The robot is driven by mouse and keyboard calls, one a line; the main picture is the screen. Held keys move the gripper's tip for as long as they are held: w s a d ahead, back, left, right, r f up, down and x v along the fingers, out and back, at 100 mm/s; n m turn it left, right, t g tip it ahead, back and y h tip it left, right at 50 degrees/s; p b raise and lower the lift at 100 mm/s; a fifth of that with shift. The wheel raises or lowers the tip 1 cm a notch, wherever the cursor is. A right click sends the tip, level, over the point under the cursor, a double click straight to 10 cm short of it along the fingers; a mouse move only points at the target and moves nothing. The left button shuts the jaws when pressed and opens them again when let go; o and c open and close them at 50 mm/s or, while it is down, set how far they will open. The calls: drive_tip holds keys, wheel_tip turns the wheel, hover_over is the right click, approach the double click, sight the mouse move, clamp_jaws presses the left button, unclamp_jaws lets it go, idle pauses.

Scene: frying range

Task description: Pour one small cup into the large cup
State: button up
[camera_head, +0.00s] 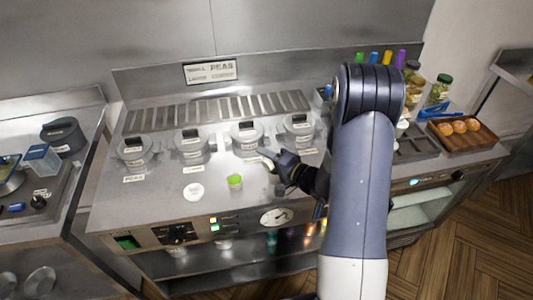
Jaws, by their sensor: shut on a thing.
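My gripper (270,161) reaches in from the right, over the steel counter. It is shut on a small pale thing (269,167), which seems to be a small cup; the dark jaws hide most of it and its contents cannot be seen. A cup with bright green contents (235,181) stands on the counter just left of and below the gripper, apart from it. A white round dish or cup (194,191) sits farther left. I cannot tell surely which of these is the large cup.
Several lidded grey pots, one at the far left (134,149), stand in a row behind. A knobbed control panel (178,235) runs along the front. At right are a wooden tray (485,140) with orange-brown round items and a jar (438,90). The front left counter is clear.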

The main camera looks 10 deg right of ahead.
drive_tip(key=shift+w+d+m+y+p, duration=0.15)
drive_tip(key=shift+m+y+p, duration=0.1)
drive_tip(key=shift+m+p, duration=0.6)
drive_tip(key=shift+w+d+m+y+p, duration=0.2)
drive_tip(key=shift+m+p, duration=0.3)
drive_tip(key=shift+m, duration=0.55)
drive_tip(key=shift+s, duration=0.15)
